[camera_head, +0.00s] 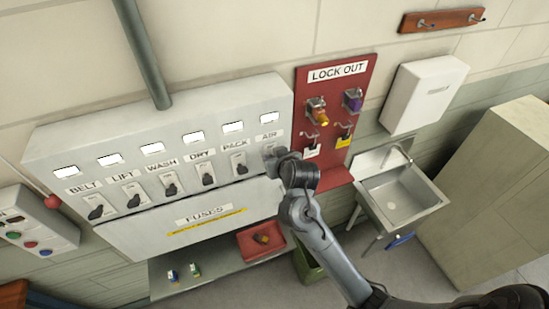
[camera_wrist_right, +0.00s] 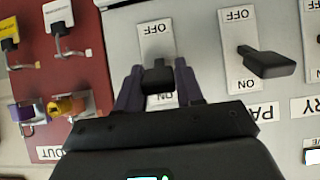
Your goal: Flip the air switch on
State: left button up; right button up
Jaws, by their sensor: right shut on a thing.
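The air switch, a black lever on a white plate, is under the AIR label (camera_head: 267,135) at the right end of the grey panel. My right gripper (camera_head: 275,155) is at this switch and hides most of it in the head view. In the right wrist view, which shows the panel upside down, the black lever (camera_wrist_right: 158,78) sits between the two dark fingers of the right gripper (camera_wrist_right: 158,82). The gripper is shut on it. The lever is nearer the ON mark (camera_wrist_right: 165,96) than the OFF mark (camera_wrist_right: 154,28). My left gripper is not in view.
The PACK switch (camera_wrist_right: 265,62) stands close beside the air switch, with several more along the panel (camera_head: 190,110). A red LOCK OUT board (camera_head: 337,80) with padlocks and tags is just right of the panel. A sink (camera_head: 397,195) stands farther right.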

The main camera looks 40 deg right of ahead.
jog(key=o, duration=1)
jog(key=shift+c, duration=0.2)
jog(key=shift+r, duration=0.1)
jog(key=shift+v, duration=1.4)
jog(key=v, duration=0.8)
